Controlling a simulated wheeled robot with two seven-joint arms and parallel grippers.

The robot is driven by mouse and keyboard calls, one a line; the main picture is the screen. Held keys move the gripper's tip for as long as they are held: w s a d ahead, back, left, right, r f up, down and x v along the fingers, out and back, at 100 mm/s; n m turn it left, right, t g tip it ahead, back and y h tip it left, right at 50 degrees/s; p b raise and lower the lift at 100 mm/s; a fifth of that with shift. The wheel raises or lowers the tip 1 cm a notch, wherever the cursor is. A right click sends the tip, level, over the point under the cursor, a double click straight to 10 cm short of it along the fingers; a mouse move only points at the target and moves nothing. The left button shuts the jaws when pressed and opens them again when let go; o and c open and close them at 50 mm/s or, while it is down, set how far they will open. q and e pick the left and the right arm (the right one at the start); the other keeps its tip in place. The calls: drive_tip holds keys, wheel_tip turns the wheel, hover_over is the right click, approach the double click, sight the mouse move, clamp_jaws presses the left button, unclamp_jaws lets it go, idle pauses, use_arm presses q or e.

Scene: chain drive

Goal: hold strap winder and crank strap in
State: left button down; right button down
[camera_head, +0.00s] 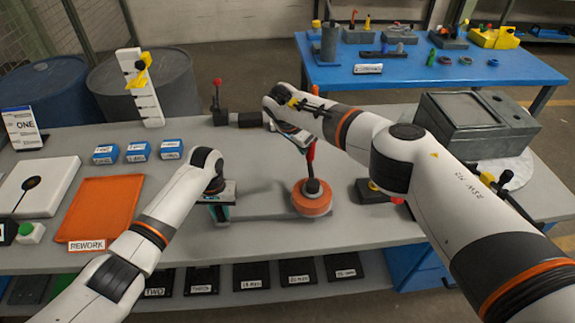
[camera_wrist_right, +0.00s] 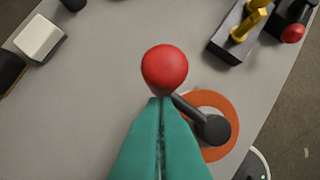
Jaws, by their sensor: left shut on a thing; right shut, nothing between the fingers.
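The strap winder is an orange drum (camera_head: 312,203) with a dark hub, standing on the grey table. Its crank has a red knob (camera_wrist_right: 164,70) and a dark arm (camera_wrist_right: 196,112) running to the hub. A flat grey strip or plate runs left from the drum. My left gripper (camera_head: 219,212) is low at the left end of that strip, shut; what lies between its fingers is mostly hidden. My right gripper (camera_wrist_right: 160,101) is shut and empty, its teal fingertips at the edge of the red knob. I cannot tell whether they touch.
An orange rework mat (camera_head: 108,208) and blue boxes (camera_head: 138,151) lie at left. A white slotted stand (camera_head: 140,88) and a red-topped lever (camera_head: 217,95) stand behind. A grey case (camera_head: 476,122) is at right. A blue table (camera_head: 430,67) stands behind.

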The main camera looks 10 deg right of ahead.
use_arm(q)
drive_tip(key=shift+a, duration=0.1)
use_arm(e)
drive_tip(key=d, duration=0.1)
drive_tip(key=m, duration=0.1)
drive_tip(key=d, duration=0.1)
drive_tip(key=shift+w+d+r+m+g, duration=0.1)
drive_tip(key=shift+w+d+m+g, duration=0.15)
drive_tip(key=shift+d+m+g, duration=0.1)
use_arm(q)
drive_tip(key=shift+a, duration=0.15)
use_arm(e)
drive_tip(key=shift+s+d+m+g+h, duration=0.2)
drive_tip(key=shift+d+m+g, duration=0.05)
drive_tip(key=shift+d+m, duration=0.6)
drive_tip(key=shift+s+d+m+g+h, duration=0.2)
drive_tip(key=shift+d+m, duration=0.5)
drive_tip(key=shift+d, duration=0.25)
use_arm(q)
drive_tip(key=shift+f, duration=0.1)
use_arm(e)
drive_tip(key=shift+a, duration=0.1)
